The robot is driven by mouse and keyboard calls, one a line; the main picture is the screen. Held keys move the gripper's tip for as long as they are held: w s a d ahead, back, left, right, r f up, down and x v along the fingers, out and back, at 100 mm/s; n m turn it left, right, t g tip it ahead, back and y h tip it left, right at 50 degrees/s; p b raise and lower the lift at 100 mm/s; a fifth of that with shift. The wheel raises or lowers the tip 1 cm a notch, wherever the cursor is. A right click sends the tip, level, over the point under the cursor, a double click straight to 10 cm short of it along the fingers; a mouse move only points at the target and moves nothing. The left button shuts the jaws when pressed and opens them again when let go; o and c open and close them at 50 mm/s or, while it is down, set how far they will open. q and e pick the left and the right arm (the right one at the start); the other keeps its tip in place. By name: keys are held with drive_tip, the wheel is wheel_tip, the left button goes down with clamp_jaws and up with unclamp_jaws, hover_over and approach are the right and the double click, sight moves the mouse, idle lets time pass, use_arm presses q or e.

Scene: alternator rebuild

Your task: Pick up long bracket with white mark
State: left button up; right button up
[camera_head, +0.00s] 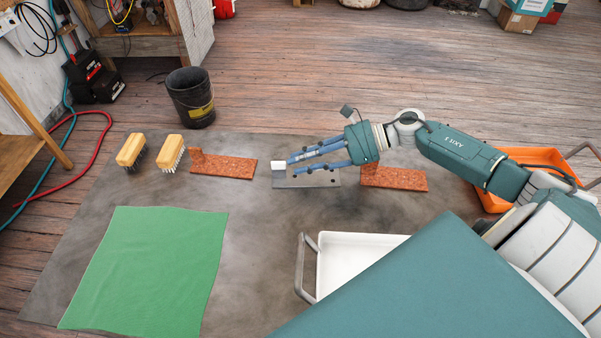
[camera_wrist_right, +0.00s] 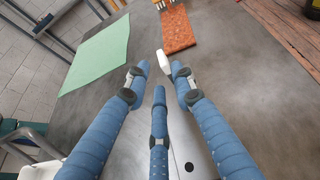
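The long bracket with the white mark (camera_head: 292,183) is a grey flat plate lying on the dark mat, with a white upright end at its left. In the right wrist view the bracket (camera_wrist_right: 188,150) runs below my fingers, showing a dark hole, and its white end (camera_wrist_right: 163,62) lies just beyond the fingertips. My right gripper (camera_head: 293,160) reaches in from the right over the bracket and hides part of it. Its three blue fingers (camera_wrist_right: 158,80) are spread, with nothing held between them. I cannot tell whether a finger touches the bracket. My left gripper is not in view.
Rust-coloured brackets lie left (camera_head: 225,167) and right (camera_head: 400,179) of the grey one. Two wooden brushes (camera_head: 170,150), a green cloth (camera_head: 150,265) and a black bucket (camera_head: 190,98) are to the left. A white tray (camera_head: 345,255) and an orange tray (camera_head: 540,157) flank my arm.

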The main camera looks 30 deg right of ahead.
sight(283, 169)
drive_tip(key=p+x, duration=0.1)
drive_tip(key=x, duration=0.1)
drive_tip(key=p+x, duration=0.1)
drive_tip(key=x, duration=0.2)
drive_tip(key=shift+w+d+f+p, duration=0.1)
drive_tip(key=shift+d+f+p, duration=0.05)
drive_tip(key=shift+f+p, duration=0.15)
drive_tip(key=shift+w+a+f, duration=0.1)
drive_tip(key=shift+a+f, duration=0.05)
drive_tip(key=shift+a, duration=0.1)
drive_tip(key=shift+d, duration=0.1)
drive_tip(key=c, duration=0.6)
clamp_jaws()
